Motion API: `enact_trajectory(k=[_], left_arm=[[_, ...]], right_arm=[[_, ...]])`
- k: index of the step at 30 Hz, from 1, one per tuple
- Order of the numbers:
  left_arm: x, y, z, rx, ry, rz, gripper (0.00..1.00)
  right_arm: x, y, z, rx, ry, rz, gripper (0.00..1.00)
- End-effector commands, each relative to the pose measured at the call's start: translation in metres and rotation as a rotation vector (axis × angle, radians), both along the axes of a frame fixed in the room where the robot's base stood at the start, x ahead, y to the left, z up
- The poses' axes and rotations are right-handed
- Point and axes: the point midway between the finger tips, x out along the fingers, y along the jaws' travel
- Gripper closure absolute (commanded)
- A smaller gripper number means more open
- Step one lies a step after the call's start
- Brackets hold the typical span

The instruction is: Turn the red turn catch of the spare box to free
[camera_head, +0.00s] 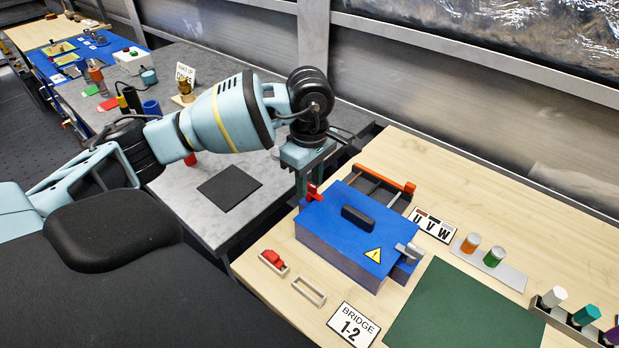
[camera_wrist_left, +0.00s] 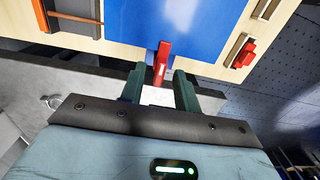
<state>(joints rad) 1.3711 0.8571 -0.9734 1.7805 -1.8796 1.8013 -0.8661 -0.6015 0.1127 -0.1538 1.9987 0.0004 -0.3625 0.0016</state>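The spare box is a blue box (camera_head: 335,235) with a black handle and a yellow warning triangle on its lid; its blue lid also shows in the left wrist view (camera_wrist_left: 185,20). The red turn catch (camera_head: 314,194) is at the box's left edge. In the left wrist view the red catch (camera_wrist_left: 161,62) points from the lid edge toward my left gripper (camera_wrist_left: 158,80). The left gripper is open, with a finger on each side of the catch's outer end and gaps visible. In the head view this gripper (camera_head: 308,184) is partly hidden by its own wrist. My right gripper is not in view.
A grey catch (camera_head: 408,252) is on the box's right side. An open tray with an orange bar (camera_head: 398,182) lies behind it. A small holder with a red piece (camera_head: 273,259), a green mat (camera_head: 465,310) and a "BRIDGE 1-2" sign (camera_head: 353,325) lie in front and right.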

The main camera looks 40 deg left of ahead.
Motion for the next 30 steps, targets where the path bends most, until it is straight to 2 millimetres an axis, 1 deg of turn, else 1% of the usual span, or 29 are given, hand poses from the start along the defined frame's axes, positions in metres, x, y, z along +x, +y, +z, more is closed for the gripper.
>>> enact_trajectory(k=[8, 11, 15, 16, 25, 30], left_arm=[[0.0001, 0.0001, -0.0017, 0.000, -0.001, 0.000, 0.68], [0.0001, 0.0001, -0.0017, 0.000, 0.000, 0.000, 0.80], [0.0001, 0.0000, -0.0016, 0.000, 0.000, 0.000, 0.98], [0.0001, 0.0000, -0.0016, 0.000, 0.000, 0.000, 1.00], [0.0001, -0.0001, -0.0011, -0.001, -0.001, 0.014, 1.00], [0.0003, -0.0001, -0.0002, -0.001, -0.001, 0.073, 1.00]], right_arm=[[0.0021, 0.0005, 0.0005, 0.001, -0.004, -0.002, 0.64], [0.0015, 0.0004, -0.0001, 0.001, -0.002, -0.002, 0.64], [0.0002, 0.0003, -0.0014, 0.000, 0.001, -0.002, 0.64], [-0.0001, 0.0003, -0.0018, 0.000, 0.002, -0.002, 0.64], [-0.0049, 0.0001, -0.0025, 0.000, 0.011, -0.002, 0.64], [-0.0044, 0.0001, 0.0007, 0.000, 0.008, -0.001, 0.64]])
